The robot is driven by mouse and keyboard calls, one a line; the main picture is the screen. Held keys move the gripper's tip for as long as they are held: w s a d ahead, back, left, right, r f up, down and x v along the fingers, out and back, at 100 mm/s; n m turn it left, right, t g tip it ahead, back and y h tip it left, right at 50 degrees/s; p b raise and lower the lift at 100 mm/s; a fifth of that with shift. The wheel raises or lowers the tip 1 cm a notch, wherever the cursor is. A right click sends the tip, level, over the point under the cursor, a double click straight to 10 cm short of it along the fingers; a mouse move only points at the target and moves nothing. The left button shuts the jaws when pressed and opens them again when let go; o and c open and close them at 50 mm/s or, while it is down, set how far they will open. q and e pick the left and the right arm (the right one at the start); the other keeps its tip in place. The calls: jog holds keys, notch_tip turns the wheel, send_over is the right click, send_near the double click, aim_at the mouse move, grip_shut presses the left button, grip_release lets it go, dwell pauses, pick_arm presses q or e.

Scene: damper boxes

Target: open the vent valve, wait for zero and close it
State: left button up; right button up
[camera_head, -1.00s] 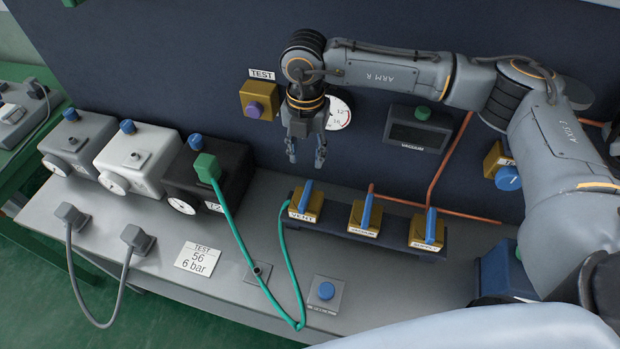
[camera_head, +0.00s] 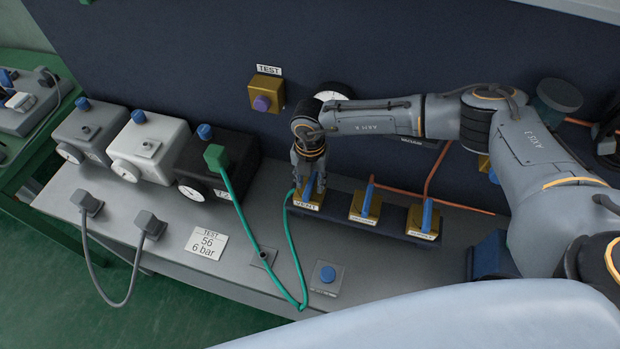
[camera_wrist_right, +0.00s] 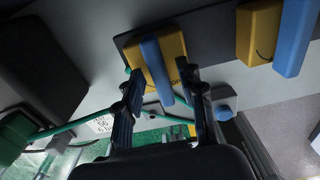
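The vent valve (camera_head: 313,199) is a yellow block with a blue lever, labelled VENT, at the left end of a dark valve rail. My right gripper (camera_head: 309,184) is down at this valve. In the right wrist view my right gripper (camera_wrist_right: 160,88) is open, with one finger on each side of the blue lever (camera_wrist_right: 156,68); gaps show beside the lever. The lever looks roughly upright in the head view. A round white gauge (camera_head: 335,91) on the back panel is mostly hidden by my right arm, so its reading cannot be seen. My left gripper is not in view.
Two more yellow valves with blue levers, a middle one (camera_head: 366,206) and a right one (camera_head: 424,222), stand on the same rail. A green hose (camera_head: 293,260) runs close to the vent valve from the black box (camera_head: 240,160). A blue button (camera_head: 327,274) sits in front.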

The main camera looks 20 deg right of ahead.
jog(key=shift+c, duration=1.3)
grip_shut()
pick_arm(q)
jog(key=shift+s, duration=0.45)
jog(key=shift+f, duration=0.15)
pick_arm(e)
jog(key=shift+f+n+b, duration=0.2)
jog(key=shift+n+b, duration=0.7)
jog(key=shift+b, duration=0.15)
jog(key=n+b, duration=1.4)
jog(key=b, duration=0.2)
pick_arm(q)
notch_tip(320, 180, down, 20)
jog(key=b, duration=0.2)
pick_arm(e)
jog(key=shift+r+n, duration=0.2)
jog(key=shift+n, duration=0.9)
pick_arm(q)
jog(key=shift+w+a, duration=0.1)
pick_arm(e)
jog(key=shift+r, duration=0.1)
